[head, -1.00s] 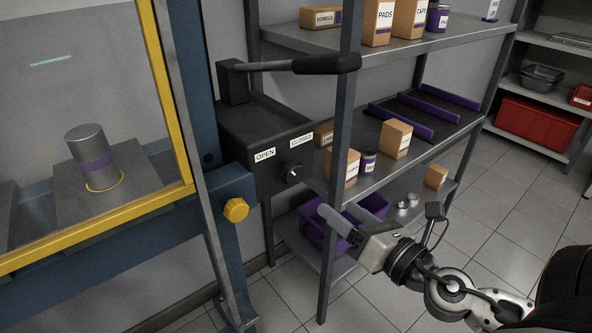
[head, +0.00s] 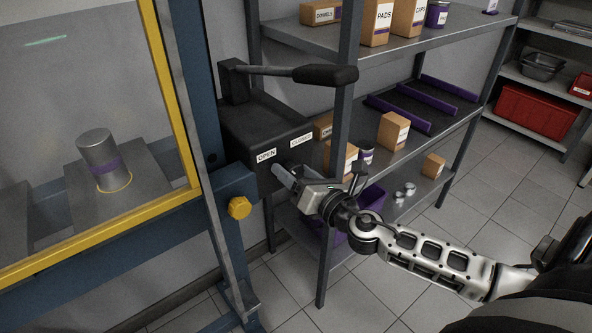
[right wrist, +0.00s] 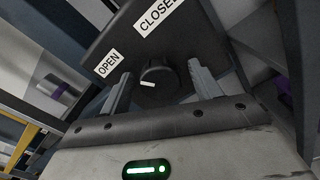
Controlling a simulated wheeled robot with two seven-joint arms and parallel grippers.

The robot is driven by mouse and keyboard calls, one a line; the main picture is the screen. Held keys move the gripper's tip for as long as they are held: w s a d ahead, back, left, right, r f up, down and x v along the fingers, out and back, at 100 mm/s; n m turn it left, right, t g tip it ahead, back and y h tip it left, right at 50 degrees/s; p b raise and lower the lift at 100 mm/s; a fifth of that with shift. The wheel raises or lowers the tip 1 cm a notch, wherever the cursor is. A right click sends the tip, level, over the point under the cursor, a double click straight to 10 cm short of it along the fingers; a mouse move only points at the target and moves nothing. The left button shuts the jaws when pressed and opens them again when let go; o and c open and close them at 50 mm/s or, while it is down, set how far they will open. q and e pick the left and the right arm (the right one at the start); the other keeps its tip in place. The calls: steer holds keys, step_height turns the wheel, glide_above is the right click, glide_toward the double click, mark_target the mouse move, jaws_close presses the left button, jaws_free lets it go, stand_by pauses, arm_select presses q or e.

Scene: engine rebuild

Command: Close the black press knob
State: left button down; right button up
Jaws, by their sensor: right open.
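The black press knob (right wrist: 158,80) is on the dark control box (head: 262,130) of the press. In the right wrist view it sits between the two fingers of my open right gripper (right wrist: 160,88), and I cannot tell whether they touch it. A white mark on the knob lies toward its lower left. The labels OPEN (right wrist: 107,64) and CLOSED (right wrist: 157,20) are above the knob. In the head view my right gripper (head: 286,176) is at the box face and hides the knob. My left gripper is not in view.
A black-handled lever (head: 325,75) sticks out above the box. The shelf post (head: 342,120) stands close to the right of the box. A yellow bolt (head: 239,207) is on the blue frame at lower left. A metal cylinder (head: 100,160) stands inside the press.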

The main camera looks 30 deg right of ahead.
steer(key=c, duration=1)
steer(key=shift+o, duration=0.2)
steer(key=shift+m, duration=0.3)
steer(key=m, duration=0.2)
steer(key=shift+m+b, duration=0.3)
steer(key=m, duration=0.3)
steer(key=shift+m, duration=0.4)
steer(key=m+p, duration=0.1)
steer(key=m, duration=0.3)
steer(key=shift+m+p, duration=0.55)
steer(key=shift+m, duration=0.85)
steer(key=shift+f, duration=0.1)
